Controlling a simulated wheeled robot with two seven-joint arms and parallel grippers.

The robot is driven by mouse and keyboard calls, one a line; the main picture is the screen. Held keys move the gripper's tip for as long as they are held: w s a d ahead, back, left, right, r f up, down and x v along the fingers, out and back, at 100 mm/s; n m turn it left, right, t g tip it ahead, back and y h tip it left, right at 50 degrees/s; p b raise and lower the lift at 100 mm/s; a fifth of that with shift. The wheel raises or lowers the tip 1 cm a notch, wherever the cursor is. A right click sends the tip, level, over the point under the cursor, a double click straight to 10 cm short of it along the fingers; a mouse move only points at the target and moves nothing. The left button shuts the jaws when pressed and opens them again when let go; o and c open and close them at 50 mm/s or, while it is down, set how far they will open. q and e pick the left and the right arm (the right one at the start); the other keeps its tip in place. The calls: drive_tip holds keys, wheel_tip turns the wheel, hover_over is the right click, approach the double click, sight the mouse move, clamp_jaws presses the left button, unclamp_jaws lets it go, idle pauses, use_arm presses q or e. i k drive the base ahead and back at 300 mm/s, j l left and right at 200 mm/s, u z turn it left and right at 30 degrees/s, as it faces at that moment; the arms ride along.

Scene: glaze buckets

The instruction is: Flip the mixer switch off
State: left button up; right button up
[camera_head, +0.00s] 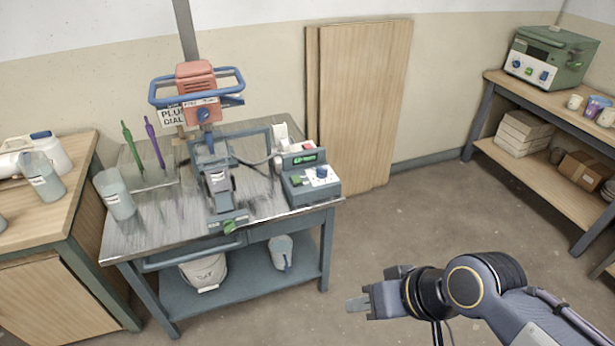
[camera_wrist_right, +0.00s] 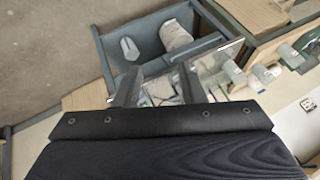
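The mixer (camera_head: 197,82) has an orange-red motor head with a blue handlebar and a blue dial, on a grey stand on the metal-topped bench. A grey-green control box (camera_head: 311,178) with a lit green display, a blue knob and small buttons sits at the bench's right end. I cannot tell which small part is the switch, or its position. My right gripper (camera_head: 372,289) is empty, at the lower right over the floor, well apart from the bench. In the right wrist view its two fingers (camera_wrist_right: 160,88) stand apart. My left gripper is out of view.
The bench (camera_head: 255,205) also holds a grey cup (camera_head: 115,194) and green and purple tools. A white bucket (camera_head: 204,272) and a grey jug (camera_head: 281,252) are on its lower shelf. Wooden boards (camera_head: 360,105) lean on the wall. Floor right of the bench is clear.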

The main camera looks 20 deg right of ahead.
sight(296, 179)
drive_tip(key=i+j, duration=0.15)
drive_tip(key=i, duration=0.5)
drive_tip(key=i+j+z, duration=0.15)
drive_tip(key=i, duration=0.5)
